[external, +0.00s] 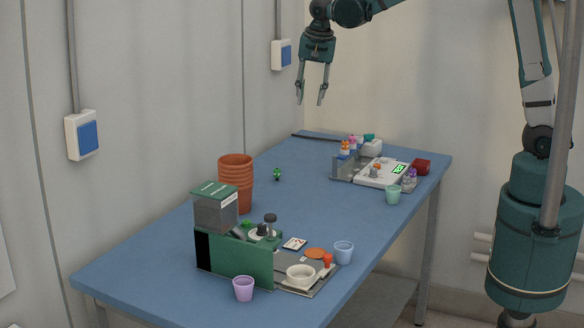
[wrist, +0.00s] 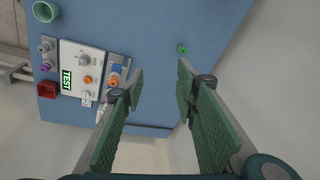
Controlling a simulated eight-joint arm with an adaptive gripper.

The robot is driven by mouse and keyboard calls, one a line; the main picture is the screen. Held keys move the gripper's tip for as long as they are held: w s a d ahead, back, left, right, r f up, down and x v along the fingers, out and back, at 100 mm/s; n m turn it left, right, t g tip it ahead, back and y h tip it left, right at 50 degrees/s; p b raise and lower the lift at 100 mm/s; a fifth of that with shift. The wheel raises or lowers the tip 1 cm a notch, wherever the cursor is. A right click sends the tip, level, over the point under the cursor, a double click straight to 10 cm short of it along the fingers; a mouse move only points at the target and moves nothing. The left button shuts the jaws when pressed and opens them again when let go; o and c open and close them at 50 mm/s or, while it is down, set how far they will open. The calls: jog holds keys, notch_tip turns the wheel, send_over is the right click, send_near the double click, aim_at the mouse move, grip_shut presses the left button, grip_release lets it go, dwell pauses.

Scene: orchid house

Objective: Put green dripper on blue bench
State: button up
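The blue bench (external: 320,185) stretches from the front left to the back right, and its top fills much of the wrist view (wrist: 150,25). A small green object (external: 277,174) sits on its open middle near the wall side; it also shows in the wrist view (wrist: 182,48), just beyond the right fingertip. It is too small to tell surely whether it is the green dripper. My gripper (external: 309,99) is open and empty, high above the far part of the bench, fingers pointing down. Its two green-padded fingers (wrist: 158,70) are spread apart in the wrist view.
Stacked terracotta pots (external: 236,175) and a green-sided station (external: 234,258) stand at the near end. A white device with a green display (external: 383,172), a mint cup (external: 393,195) and a dark red box (external: 421,167) stand at the far right.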

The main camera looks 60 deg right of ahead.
jog(key=s+r+n+t, duration=0.1)
jog(key=s+r+n, duration=0.15)
jog(key=s, duration=0.65)
jog(key=s+r+n+t, duration=0.15)
jog(key=s+n, duration=0.25)
jog(key=s, duration=0.5)
jog(key=s+r+n+t, duration=0.1)
jog(key=s+r+n, duration=0.2)
jog(key=s, duration=0.5)
jog(key=s+f+n+t, duration=0.1)
jog(key=s+f+n, duration=0.2)
jog(key=s, duration=0.7)
jog(key=shift+f+n+t+y, duration=0.15)
jog(key=shift+n+t+y, duration=0.25)
jog(key=shift+n, duration=0.35)
jog(key=shift+f, duration=0.15)
